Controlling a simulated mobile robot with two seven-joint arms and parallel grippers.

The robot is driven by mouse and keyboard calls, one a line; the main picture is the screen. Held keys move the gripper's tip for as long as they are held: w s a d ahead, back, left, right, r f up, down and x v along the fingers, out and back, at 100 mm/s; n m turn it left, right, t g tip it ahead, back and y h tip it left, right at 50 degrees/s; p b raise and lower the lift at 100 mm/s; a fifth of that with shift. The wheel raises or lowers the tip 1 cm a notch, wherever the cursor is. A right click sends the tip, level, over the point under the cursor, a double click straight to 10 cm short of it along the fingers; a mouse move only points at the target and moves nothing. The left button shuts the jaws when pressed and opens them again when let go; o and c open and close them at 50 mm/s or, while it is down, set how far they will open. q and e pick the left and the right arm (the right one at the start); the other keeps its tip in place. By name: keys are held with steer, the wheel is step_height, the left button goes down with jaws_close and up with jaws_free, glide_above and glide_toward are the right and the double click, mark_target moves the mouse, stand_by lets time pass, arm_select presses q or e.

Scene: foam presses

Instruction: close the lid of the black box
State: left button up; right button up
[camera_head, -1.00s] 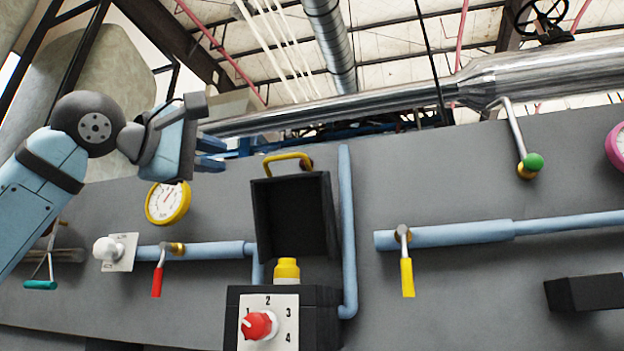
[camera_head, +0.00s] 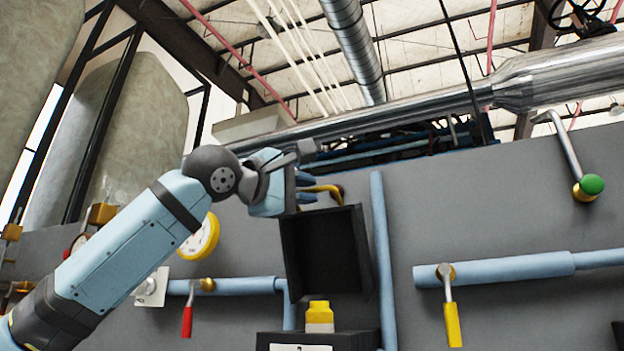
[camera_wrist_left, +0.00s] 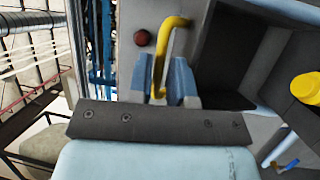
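The black box (camera_head: 360,340) is at the bottom of the head view, mostly cut off. Its lid (camera_head: 330,255) stands raised, dark hollow side facing me, with a curved yellow handle (camera_head: 332,189) at its top edge. My left gripper (camera_head: 306,188) is at the left end of this handle. In the left wrist view, the handle (camera_wrist_left: 176,38) reaches down between the two blue fingers (camera_wrist_left: 167,82), which stand apart; any contact is unclear. The lid (camera_wrist_left: 228,55) lies to their right. My right gripper is not in view.
A yellow-capped object (camera_head: 319,315) shows at the box, below the lid. A blue pipe (camera_head: 382,255) runs close on the lid's right. A red-handled valve (camera_head: 187,318) and a yellow gauge (camera_head: 202,238) are to the left. A yellow-handled valve (camera_head: 452,322) is to the right.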

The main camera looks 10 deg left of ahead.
arm_select(q)
steer(key=shift+x, duration=0.85)
steer(key=shift+w+d, duration=0.1)
jaws_close()
